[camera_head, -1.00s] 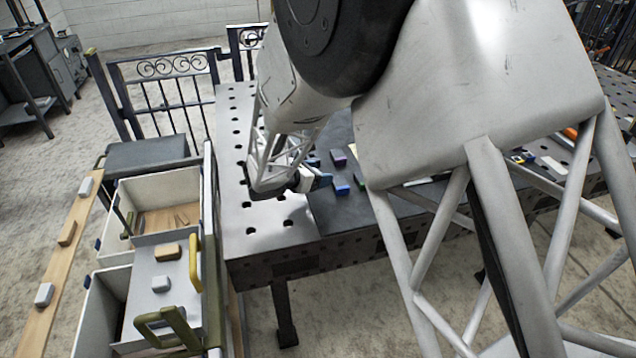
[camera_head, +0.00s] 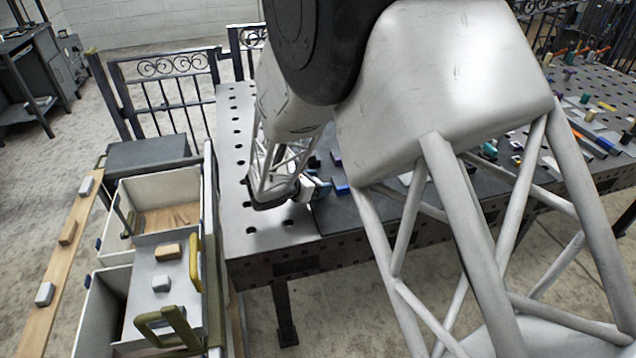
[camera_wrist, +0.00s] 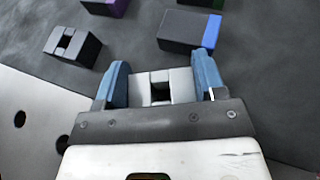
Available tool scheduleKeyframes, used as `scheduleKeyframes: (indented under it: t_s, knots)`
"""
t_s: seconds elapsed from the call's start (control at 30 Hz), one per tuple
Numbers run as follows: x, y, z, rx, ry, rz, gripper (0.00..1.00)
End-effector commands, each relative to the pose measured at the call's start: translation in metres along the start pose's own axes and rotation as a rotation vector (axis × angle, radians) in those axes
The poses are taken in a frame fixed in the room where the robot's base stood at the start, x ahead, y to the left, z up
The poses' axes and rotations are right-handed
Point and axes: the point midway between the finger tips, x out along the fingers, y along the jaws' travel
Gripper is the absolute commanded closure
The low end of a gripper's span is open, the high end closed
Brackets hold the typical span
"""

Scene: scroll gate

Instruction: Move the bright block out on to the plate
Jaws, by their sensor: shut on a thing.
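My gripper (camera_wrist: 161,66) has its two blue fingers closed on a light grey block (camera_wrist: 181,84) with a square opening. The block lies between the fingers, and I cannot tell whether it touches the surface. In the head view my gripper (camera_head: 318,188) is low over the table, near the border between the dark area and the pale metal plate (camera_head: 262,212) with round holes. The plate also shows at lower left in the wrist view (camera_wrist: 38,122). In the head view the held block is mostly hidden by my gripper and arm.
A dark block with openings (camera_wrist: 72,45), a dark block with a blue end (camera_wrist: 190,32) and a purple-ended block (camera_wrist: 106,5) lie beyond the fingers on the dark surface (camera_wrist: 255,90). White bins (camera_head: 160,192) stand left of the table. The pale plate is mostly bare.

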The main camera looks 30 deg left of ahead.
Motion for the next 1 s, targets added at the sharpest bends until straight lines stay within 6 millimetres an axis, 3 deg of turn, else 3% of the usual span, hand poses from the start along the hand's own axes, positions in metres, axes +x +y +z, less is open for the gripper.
scheduleKeyframes:
  t_s: [0.23,0.27,0.43,0.83,1.0]
  knots:
    - [0.001,0.000,-0.002,0.001,0.000,0.000,0.77]
    - [0.001,0.000,-0.003,0.000,0.000,0.000,0.35]
    - [0.001,0.000,-0.002,0.000,0.000,0.000,0.11]
    - [0.000,0.000,0.001,0.001,0.000,0.000,0.11]
    - [-0.011,0.000,0.001,0.001,-0.001,0.002,0.11]
